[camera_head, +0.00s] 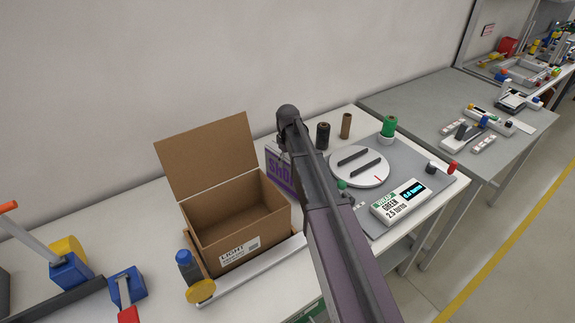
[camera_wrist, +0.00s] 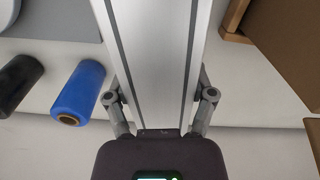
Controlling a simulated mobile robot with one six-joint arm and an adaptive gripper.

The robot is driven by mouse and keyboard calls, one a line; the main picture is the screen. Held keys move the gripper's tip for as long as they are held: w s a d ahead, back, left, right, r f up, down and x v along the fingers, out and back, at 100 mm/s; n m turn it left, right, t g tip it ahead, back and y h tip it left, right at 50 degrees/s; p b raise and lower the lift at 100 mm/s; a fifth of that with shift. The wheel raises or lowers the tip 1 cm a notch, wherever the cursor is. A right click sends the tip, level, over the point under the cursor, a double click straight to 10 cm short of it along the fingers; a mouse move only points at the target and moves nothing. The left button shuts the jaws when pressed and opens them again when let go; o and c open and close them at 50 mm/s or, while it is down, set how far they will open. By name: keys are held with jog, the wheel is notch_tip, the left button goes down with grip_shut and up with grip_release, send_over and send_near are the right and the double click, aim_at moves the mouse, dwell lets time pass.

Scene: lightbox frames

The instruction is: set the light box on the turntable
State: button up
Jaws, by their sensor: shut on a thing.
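The white round turntable (camera_head: 360,167) with two dark bars on top is bare at the right of my arm in the head view. An open cardboard box (camera_head: 228,240) with a LIGHT label stands at the left, lid up. I cannot tell which object that piece belongs to. In the head view my arm hides the grip.
A readout unit (camera_head: 401,203) marked GREEN 2.5 turns lies in front of the turntable. A green spool (camera_head: 388,126) and a black roll (camera_head: 322,136) stand behind. A blue roll (camera_wrist: 78,92) is left of the fingers. A pale rail (camera_head: 250,275) lies before the cardboard box.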

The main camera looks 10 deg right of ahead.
jog(key=shift+f, duration=0.35)
jog(key=o, duration=1.3)
jog(key=shift+c, duration=0.2)
notch_tip(320, 180, up, 14)
jog(key=p, duration=1.3)
jog(key=shift+d, duration=0.1)
jog(key=s+m, duration=0.6)
jog(key=s, duration=1.9)
jog(key=shift+s+m, duration=0.2)
jog(key=shift+m, duration=0.1)
